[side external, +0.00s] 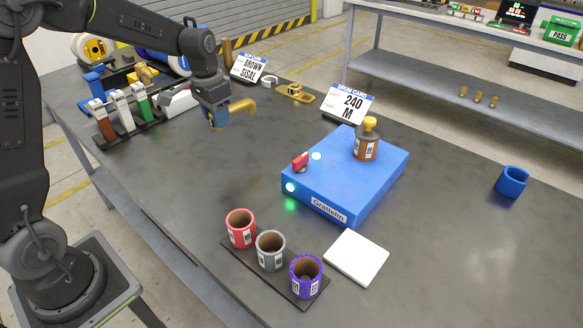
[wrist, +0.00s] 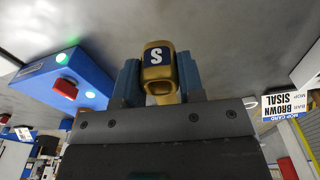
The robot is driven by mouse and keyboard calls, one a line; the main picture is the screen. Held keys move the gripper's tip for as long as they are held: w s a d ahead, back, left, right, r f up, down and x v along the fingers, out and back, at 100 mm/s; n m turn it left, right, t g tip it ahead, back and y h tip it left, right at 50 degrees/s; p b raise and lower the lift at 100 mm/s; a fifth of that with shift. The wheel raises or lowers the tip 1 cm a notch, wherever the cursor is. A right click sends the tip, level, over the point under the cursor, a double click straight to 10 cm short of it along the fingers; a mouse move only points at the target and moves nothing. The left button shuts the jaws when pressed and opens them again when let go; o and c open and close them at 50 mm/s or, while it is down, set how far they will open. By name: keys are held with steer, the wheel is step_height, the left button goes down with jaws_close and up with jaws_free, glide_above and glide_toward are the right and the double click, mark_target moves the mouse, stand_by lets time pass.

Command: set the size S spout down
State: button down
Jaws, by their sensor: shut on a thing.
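The size S spout is a gold, bent piece that shows in the side view (side external: 242,107). In the wrist view the spout (wrist: 159,85) has a dark label with a white S. My gripper (side external: 217,120) has its blue fingers on both sides of the spout and is shut on it. The spout appears to be held above the table, left of the blue box. In the wrist view the gripper (wrist: 159,72) hides the spout's rear part. Another gold piece (side external: 295,92) lies near the back edge, and one more (side external: 146,74) is at the back left.
A blue box (side external: 330,185) carries a brown bottle (side external: 366,146) and a red switch. Red, grey and purple cups stand on a dark strip (side external: 238,262) at the front, beside a white pad (side external: 356,256). Cards stand behind. The table middle (side external: 190,175) is clear.

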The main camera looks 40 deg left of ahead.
steer(key=a+n, duration=0.1)
steer(key=a, duration=0.3)
glide_above(254, 161)
step_height(254, 161, down, 7)
steer(key=shift+f, duration=2)
steer(key=shift+f, duration=0.15)
steer(key=c, duration=0.7)
jaws_free()
steer(key=shift+s, duration=0.1)
steer(key=shift+c, duration=0.2)
